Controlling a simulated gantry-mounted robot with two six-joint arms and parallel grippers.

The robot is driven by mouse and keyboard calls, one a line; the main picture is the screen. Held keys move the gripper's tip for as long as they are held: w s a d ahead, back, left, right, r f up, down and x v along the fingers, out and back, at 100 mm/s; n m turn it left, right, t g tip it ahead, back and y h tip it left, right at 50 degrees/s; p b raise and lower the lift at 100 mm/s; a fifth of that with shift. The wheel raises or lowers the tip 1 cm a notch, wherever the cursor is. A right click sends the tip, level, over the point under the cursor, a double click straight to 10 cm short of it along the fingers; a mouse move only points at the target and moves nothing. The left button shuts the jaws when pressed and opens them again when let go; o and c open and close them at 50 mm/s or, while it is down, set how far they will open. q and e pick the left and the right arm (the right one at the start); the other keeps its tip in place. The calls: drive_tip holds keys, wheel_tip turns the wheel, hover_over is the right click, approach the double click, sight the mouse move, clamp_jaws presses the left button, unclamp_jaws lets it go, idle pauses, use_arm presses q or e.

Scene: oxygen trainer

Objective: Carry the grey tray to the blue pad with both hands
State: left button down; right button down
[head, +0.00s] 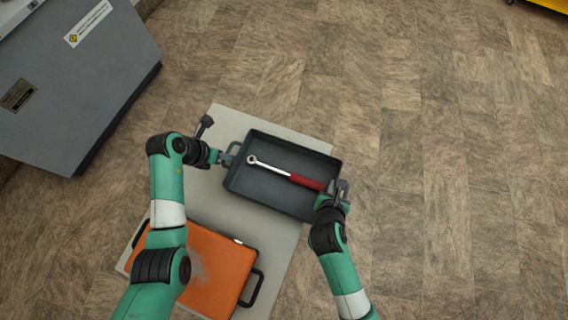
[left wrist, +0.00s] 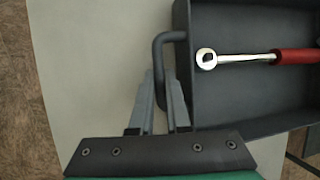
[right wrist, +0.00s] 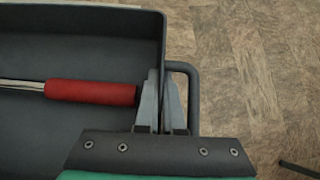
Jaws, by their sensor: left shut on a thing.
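The dark grey tray (head: 265,187) is at the middle of the head view, over a pale grey surface, with its right part beyond that surface's edge. Whether it rests or hangs clear, I cannot tell. A ratchet wrench with a red handle (head: 307,182) lies in it. My left gripper (head: 228,158) is shut on the tray's left handle (left wrist: 158,60), whose bar passes between the fingers. My right gripper (head: 337,190) is at the tray's right end; its fingers (right wrist: 162,92) are by the end wall, inside the right handle's bar (right wrist: 194,100). No blue pad shows.
An orange case (head: 215,265) with black handles lies on the pale grey surface (head: 285,255) below the tray. A grey cabinet (head: 85,85) stands at the upper left. A yellow thing (head: 548,4) shows at the top right corner. The brown tiled floor on the right is clear.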

use_arm(q)
drive_tip(key=shift+r, duration=0.15)
use_arm(e)
drive_tip(key=shift+r, duration=0.1)
idle(0.6)
